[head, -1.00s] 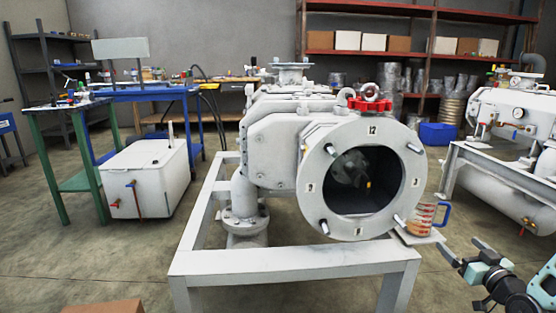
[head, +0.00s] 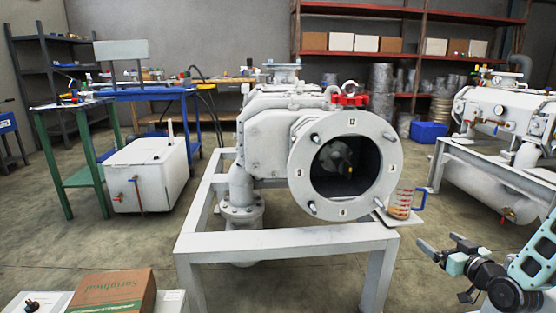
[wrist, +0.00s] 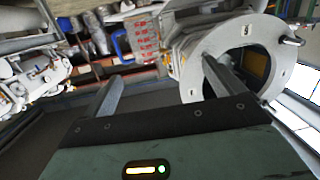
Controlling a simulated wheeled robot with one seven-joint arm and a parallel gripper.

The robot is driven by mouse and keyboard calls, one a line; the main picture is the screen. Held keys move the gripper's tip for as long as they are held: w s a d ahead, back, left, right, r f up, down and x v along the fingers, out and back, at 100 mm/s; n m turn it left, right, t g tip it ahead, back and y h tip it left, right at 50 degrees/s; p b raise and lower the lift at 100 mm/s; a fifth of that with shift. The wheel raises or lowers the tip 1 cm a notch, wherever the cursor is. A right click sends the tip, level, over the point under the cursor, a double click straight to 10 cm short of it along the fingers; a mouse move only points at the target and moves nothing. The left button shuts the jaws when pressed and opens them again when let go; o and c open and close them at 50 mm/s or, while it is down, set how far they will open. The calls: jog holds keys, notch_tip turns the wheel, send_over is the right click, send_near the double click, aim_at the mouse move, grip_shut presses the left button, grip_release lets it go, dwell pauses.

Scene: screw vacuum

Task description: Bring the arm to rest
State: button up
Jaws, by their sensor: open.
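My gripper (head: 440,243) is at the lower right of the head view, in front of and to the right of the grey vacuum pump (head: 268,140). In the wrist view its two fingers (wrist: 162,72) stand apart with nothing between them. My arm is partly cut off at the right edge of the head view. The pump's round end flange (head: 304,178) is open and its dark inside shows. The flange also shows at the upper right of the wrist view (wrist: 193,86).
A measuring jug (head: 400,206) with reddish marks and a blue handle stands on a small plate beside the flange. The pump's pale frame (head: 285,242) is left of my gripper. A second machine (head: 500,110) stands behind at right. A cardboard box (head: 115,292) is at lower left.

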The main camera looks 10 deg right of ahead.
jog(key=w+a+r+n+g+y, duration=0.2)
jog(key=w+a+n+g+y, duration=0.15)
jog(key=a, duration=0.85)
jog(key=s+a+r+n+g, duration=0.1)
jog(key=s+a+r+g, duration=0.2)
jog(key=a, duration=0.6)
jog(key=s+a+r+n+g, duration=0.1)
jog(key=s+a+g, duration=0.3)
jog(key=a, duration=0.4)
jog(key=s+a+r+n+g+h, duration=0.15)
jog(key=s+a, duration=0.25)
jog(key=s, duration=0.5)
jog(key=s+a+r+g+h, duration=0.1)
jog(key=s+a+r+g, duration=0.2)
jog(key=s, duration=0.6)
jog(key=s+a+r+g+h, duration=0.1)
jog(key=s+a+r+g, duration=0.2)
jog(key=s, duration=0.6)
notch_tip(320, 180, up, 33)
jog(key=t+p, duration=0.1)
jog(key=p, duration=3.3)
jog(key=shift+w+a, duration=0.2)
jog(key=shift+a, duration=0.15)
jog(key=shift+f, duration=0.1)
